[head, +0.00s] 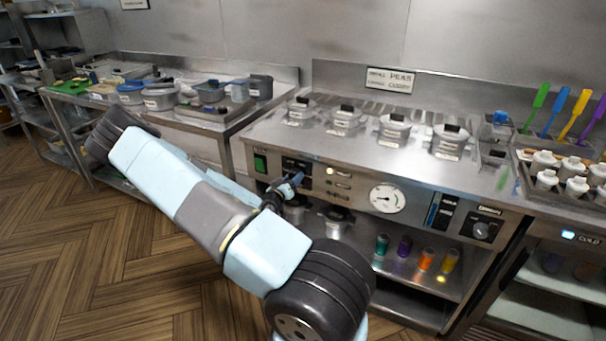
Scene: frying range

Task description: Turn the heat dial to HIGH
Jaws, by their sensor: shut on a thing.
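My gripper (284,190) is at the left part of the range's front panel (355,192), just below a black plate (296,166). It is shut on a control there, which I take to be the heat dial; the jaws hide most of it. Its pointer and any HIGH mark cannot be made out. My arm reaches in from the lower middle of the head view.
A green switch (260,162) is left of my gripper; small indicators (331,171) and a round white gauge (387,198) are to its right. Lidded pots (346,119) stand on the top. Coloured jars (404,248) stand on the shelf below. The wooden floor at left is clear.

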